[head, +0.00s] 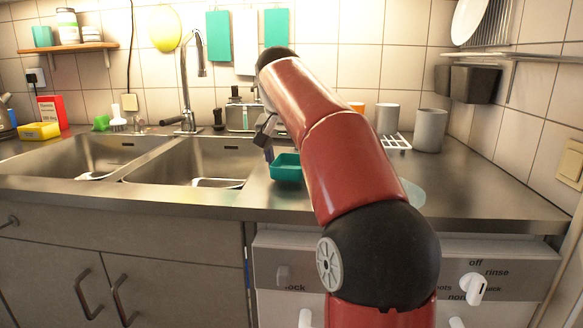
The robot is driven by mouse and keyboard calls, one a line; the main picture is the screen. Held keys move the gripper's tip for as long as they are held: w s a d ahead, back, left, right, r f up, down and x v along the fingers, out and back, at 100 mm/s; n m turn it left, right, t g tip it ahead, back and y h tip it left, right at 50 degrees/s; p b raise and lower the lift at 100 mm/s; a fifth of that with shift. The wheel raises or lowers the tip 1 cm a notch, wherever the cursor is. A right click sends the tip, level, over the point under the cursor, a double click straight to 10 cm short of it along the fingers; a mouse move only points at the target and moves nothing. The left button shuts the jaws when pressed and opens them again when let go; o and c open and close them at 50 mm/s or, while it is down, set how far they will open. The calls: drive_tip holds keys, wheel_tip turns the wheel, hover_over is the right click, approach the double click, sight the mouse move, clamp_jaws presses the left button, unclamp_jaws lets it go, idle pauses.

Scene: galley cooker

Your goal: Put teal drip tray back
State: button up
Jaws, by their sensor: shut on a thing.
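The teal drip tray (286,173) is a small, shallow open box at the right of the sink, near the middle of the picture. My gripper (268,155) points down at the tray's left rim and is shut on it. The tray looks about level; I cannot tell whether its underside touches the counter. My red arm hides the counter just right of the tray. A white slotted rack (396,142) lies on the counter right of my arm, partly hidden by it.
The double steel sink (195,165) lies to the left. Grey cups (430,130) stand at the back right by the rack. A steel box (241,118) stands behind the tray by the wall. A pale translucent disc (413,193) lies right of my arm. The right front counter is largely clear.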

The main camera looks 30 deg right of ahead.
drive_tip(key=shift+w+f, duration=0.1)
drive_tip(key=shift+f, duration=0.1)
drive_tip(key=shift+f, duration=0.25)
drive_tip(key=o, duration=1)
drive_tip(key=shift+o, duration=0.2)
drive_tip(key=shift+r, duration=0.1)
drive_tip(key=shift+r, duration=0.25)
drive_tip(key=v, duration=0.7)
drive_tip(key=shift+r, duration=0.2)
